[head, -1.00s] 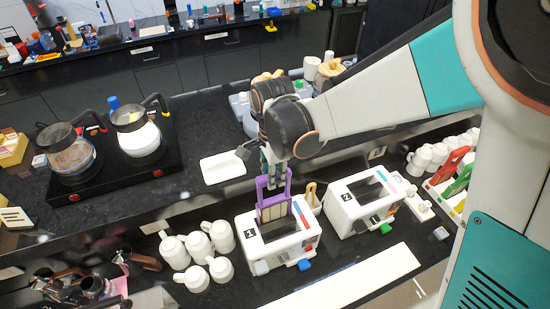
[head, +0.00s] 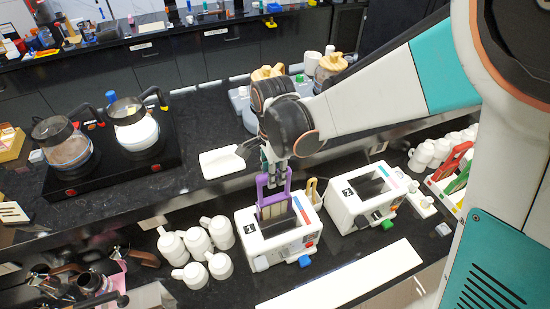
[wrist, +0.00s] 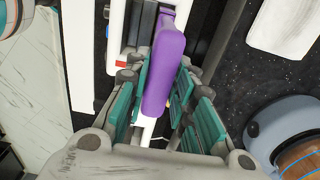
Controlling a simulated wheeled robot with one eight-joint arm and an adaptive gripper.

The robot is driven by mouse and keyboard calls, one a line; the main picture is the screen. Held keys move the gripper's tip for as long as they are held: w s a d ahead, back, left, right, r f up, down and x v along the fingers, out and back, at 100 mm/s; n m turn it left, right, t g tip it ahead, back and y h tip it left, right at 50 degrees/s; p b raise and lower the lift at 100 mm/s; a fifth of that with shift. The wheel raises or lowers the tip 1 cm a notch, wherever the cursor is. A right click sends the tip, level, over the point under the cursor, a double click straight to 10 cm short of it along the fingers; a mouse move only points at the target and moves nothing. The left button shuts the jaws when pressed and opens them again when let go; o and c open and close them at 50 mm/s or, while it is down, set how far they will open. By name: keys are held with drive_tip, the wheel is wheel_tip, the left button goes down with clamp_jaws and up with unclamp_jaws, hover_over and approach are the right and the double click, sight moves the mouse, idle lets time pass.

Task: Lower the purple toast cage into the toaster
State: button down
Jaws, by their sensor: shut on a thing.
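The purple toast cage (head: 262,191) hangs upright from my gripper (head: 274,170) in the head view, with pale bread slices (head: 274,211) in its lower part. It is over the slot area of the white toaster marked 1 (head: 270,247). Its lower end appears at the dark slot, but I cannot tell how deep it is. In the wrist view, my gripper (wrist: 160,100) has its teal-padded fingers on both sides of the purple handle (wrist: 164,66). The handle hides most of what lies below it.
A second white toaster marked 2 (head: 340,205) stands close on the right. White mugs (head: 221,231) cluster on the left. A white tray (head: 220,162) lies on the ledge behind. A rack with red and green cages (head: 456,160) is at the right.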

drive_tip(key=shift+f, duration=0.2)
drive_tip(key=shift+f+b, duration=0.35)
drive_tip(key=shift+b, duration=0.15)
drive_tip(key=shift+f, duration=0.1)
drive_tip(key=c, duration=1.3)
unclamp_jaws()
drive_tip(key=shift+r+p, duration=2.1)
drive_tip(key=shift+r, duration=1.5)
